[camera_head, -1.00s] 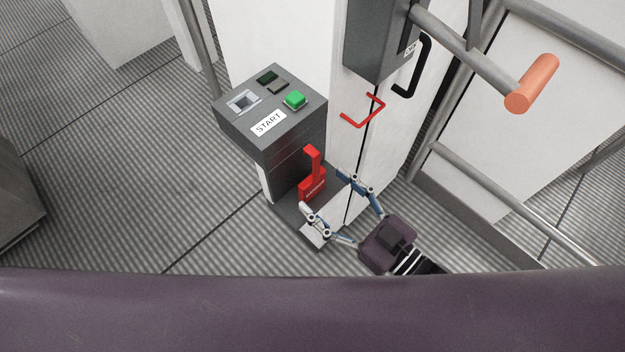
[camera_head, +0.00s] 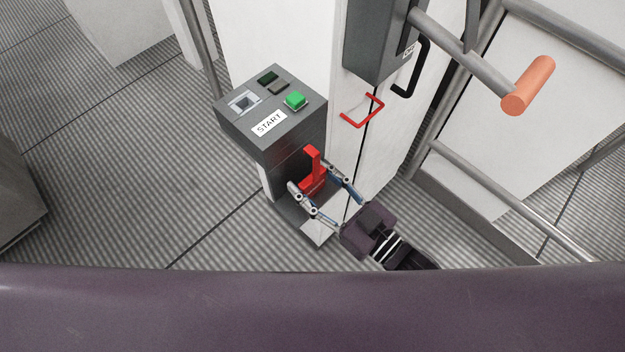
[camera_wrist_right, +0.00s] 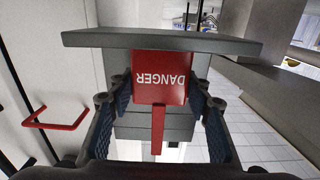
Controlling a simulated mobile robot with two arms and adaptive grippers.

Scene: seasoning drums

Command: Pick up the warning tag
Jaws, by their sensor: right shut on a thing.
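The red warning tag (camera_head: 313,172) is at the side of the grey control box, below its top, in the head view. In the right wrist view the tag (camera_wrist_right: 161,78) reads DANGER upside down, with a narrow red strip running from it toward the camera. My right gripper (camera_head: 319,182) has its fingers on both sides of the tag and is shut on it. In the wrist view the fingers lie left and right of the tag; part of its edges is hidden behind the fingertips. My left gripper is not in view.
The grey control box (camera_head: 238,141) has a green button (camera_head: 295,100) and a START label (camera_head: 268,123). A red handle (camera_head: 361,112) is on the white panel to the right. An orange-ended lever (camera_head: 530,84) and metal rails stand at the right.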

